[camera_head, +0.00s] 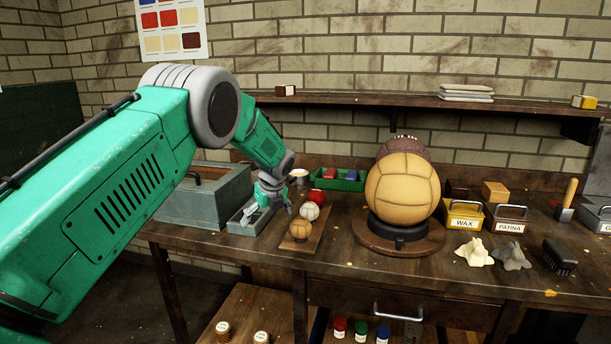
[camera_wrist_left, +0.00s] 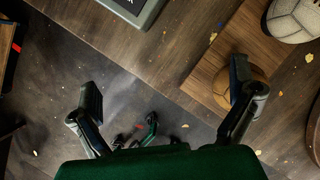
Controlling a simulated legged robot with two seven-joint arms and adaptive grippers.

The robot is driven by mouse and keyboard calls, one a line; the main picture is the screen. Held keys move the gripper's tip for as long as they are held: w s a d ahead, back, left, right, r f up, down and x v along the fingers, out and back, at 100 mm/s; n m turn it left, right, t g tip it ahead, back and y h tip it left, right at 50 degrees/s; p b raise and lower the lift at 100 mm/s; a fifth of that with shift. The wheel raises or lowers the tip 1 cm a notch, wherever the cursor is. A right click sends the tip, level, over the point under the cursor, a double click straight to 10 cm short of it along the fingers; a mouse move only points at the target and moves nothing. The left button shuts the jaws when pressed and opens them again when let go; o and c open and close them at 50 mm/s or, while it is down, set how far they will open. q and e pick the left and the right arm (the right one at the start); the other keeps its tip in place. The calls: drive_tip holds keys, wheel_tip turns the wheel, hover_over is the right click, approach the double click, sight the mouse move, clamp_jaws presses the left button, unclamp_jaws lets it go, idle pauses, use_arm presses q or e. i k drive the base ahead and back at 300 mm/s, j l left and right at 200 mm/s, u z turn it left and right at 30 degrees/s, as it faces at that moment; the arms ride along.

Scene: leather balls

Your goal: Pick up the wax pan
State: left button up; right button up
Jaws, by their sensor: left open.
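The wax pan (camera_head: 463,217) is a yellow box with a white label reading WAX and a handle on top. It stands on the workbench right of the big tan leather ball, next to the patina pan (camera_head: 506,219). My left gripper (camera_head: 270,196) is open and empty over the bench's left part, well left of the wax pan, near the small balls. In the left wrist view its open fingers (camera_wrist_left: 168,90) span the bench edge and floor, with one finger over a small tan ball. The wax pan is not in that view. My right gripper is not in view.
The big tan ball (camera_head: 402,188) on its round stand lies between my left gripper and the wax pan. A white rag (camera_head: 474,252), a grey rag (camera_head: 511,254) and a dark brush (camera_head: 559,257) lie in front of the pans. A shelf (camera_head: 345,99) runs above the bench.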

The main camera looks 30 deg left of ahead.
sight(296, 179)
drive_tip(key=i+j, duration=0.25)
drive_tip(key=i, duration=0.25)
drive_tip(key=i+j, duration=0.25)
drive_tip(key=i, duration=0.25)
drive_tip(key=i+j, duration=0.25)
drive_tip(key=i, duration=0.25)
